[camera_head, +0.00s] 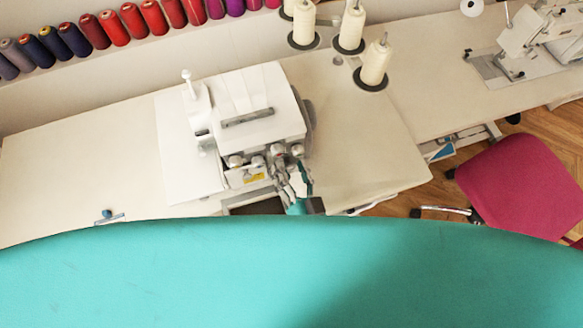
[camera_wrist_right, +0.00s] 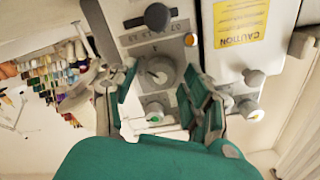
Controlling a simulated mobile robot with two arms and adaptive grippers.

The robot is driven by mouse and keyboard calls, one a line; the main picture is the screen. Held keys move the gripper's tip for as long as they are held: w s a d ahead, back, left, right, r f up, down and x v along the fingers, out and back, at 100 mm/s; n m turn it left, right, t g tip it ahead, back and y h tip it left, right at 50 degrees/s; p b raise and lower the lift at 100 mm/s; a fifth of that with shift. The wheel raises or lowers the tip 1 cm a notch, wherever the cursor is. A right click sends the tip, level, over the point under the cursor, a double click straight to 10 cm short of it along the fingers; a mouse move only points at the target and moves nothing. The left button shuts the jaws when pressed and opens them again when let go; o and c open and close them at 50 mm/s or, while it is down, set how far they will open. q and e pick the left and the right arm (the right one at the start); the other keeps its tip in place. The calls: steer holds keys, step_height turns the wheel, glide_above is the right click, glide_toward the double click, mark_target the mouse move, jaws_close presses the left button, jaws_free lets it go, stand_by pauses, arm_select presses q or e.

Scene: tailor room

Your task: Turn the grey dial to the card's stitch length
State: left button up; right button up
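The white sewing machine (camera_head: 250,110) stands on the table, with several knobs along its lower front. My right gripper (camera_head: 293,184) is at the right end of that front. In the right wrist view, a round grey dial (camera_wrist_right: 159,71) sits on the machine's grey panel. The open fingers of my right gripper (camera_wrist_right: 160,88) stand on either side of the dial, with gaps showing. A pale mark shows on the dial, but its setting is too small to read surely. I cannot make out a stitch-length card. My left gripper is not in view.
A black knob (camera_wrist_right: 157,16) is above the dial and a smaller round knob (camera_wrist_right: 154,111) below it. A yellow caution label (camera_wrist_right: 240,20) is to the right. Thread cones (camera_head: 375,64) stand behind the machine. A magenta chair (camera_head: 525,185) is at the right.

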steer(key=shift+s+f, duration=0.1)
steer(key=shift+s, duration=0.1)
steer(key=v, duration=1.1)
steer(key=shift+s, duration=0.25)
steer(key=shift+d, duration=0.15)
